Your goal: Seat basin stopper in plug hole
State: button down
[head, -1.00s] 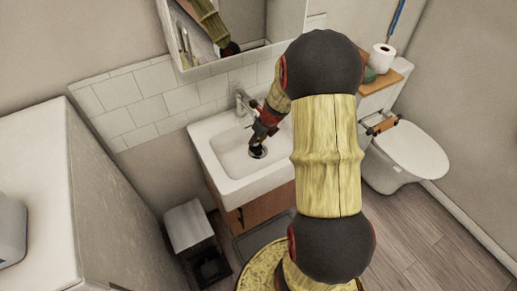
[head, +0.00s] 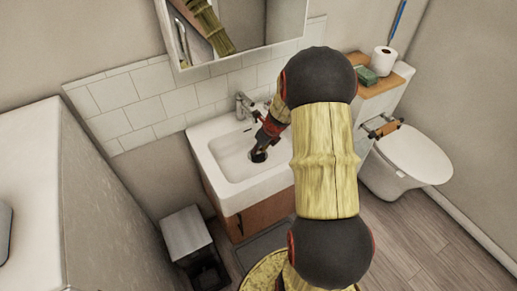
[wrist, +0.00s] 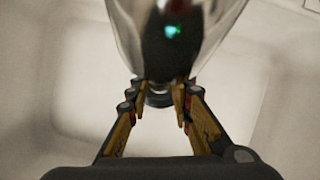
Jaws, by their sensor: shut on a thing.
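A small dark round thing, likely the stopper (head: 258,156), is at the tip. In the wrist view my gripper (wrist: 158,103) is shut on the narrow end of a shiny thing that widens beyond the fingertips, likely the same stopper (wrist: 168,50), with a green glint on it. The plug hole is not visible, and I cannot tell whether the stopper touches the basin floor.
The tap (head: 243,105) stands at the back of the sink, close to my gripper. A mirror cabinet (head: 240,25) hangs above. A toilet (head: 412,160) is at the right, a pedal bin (head: 187,235) at the lower left, and a white-topped cabinet (head: 35,190) at the far left.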

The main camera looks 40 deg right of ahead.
jog(key=c, duration=1.6)
grip_release()
jog(key=p+v, duration=0.5)
jog(key=v, duration=0.7)
jog(key=s+a+r+n, duration=0.2)
jog(key=a+r+n, duration=1.35)
jog(key=a, duration=0.35)
jog(key=s+a+r+n, duration=0.2)
jog(key=s+a+n, duration=0.2)
jog(key=s+n, duration=0.1)
jog(key=s+a+r+n, duration=0.2)
jog(key=s+a+n, duration=0.2)
jog(key=n, duration=0.4)
jog(key=s+a+r+n+t, duration=0.1)
jog(key=s+a+r+n, duration=0.2)
jog(key=n, duration=0.4)
jog(key=shift+s+a+r, duration=0.1)
jog(key=shift+s+a, duration=0.2)
jog(key=shift+s, duration=0.35)
jog(key=shift+s+a+r, duration=0.1)
jog(key=shift+s+a, duration=0.2)
jog(key=shift+s, duration=0.35)
